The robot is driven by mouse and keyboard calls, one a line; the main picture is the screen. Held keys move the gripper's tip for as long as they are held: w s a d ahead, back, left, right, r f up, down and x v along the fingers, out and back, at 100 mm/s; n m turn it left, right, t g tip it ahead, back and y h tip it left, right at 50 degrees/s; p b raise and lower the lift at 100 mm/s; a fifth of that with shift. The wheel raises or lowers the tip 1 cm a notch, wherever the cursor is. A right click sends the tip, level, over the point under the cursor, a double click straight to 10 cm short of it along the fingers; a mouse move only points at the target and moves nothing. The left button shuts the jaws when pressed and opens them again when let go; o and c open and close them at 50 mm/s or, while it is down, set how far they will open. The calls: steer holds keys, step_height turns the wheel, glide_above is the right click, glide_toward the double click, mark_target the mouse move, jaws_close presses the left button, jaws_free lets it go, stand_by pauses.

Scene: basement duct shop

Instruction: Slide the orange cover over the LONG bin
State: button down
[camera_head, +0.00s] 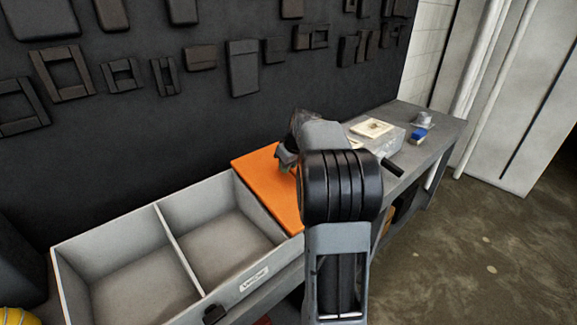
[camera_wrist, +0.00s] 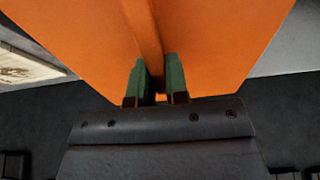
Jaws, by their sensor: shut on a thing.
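The orange cover (camera_head: 258,174) is a flat panel at the right end of a long grey bin (camera_head: 58,262). Two compartments left of it are open and look empty. A label (camera_head: 254,278) sits on the bin's front wall; its lettering is too blurred to read surely. My gripper (camera_wrist: 160,78) has green-tipped fingers shut on a raised ridge of the orange cover, which also fills much of the wrist view (camera_wrist: 225,40). In the head view my arm hides the cover's right part and most of the gripper. What lies beneath the cover is hidden.
Right of the cover on the grey bench (camera_head: 440,128) stand a pale square plate (camera_head: 371,127), a blue item (camera_head: 421,134) and a black-handled item (camera_head: 392,167). A dark wall with hanging shapes runs behind. A yellow object (camera_head: 18,316) is at lower left. Floor at right is clear.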

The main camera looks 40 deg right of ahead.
steer(key=c, duration=1.1)
jaws_free()
steer(key=shift+d, duration=0.3)
steer(key=shift+a, duration=0.1)
steer(key=shift+r, duration=0.1)
steer(key=v, duration=1.3)
steer(key=shift+s+a+r+b, duration=0.1)
steer(key=shift+s+r+b, duration=0.05)
steer(key=shift+r+b, duration=0.2)
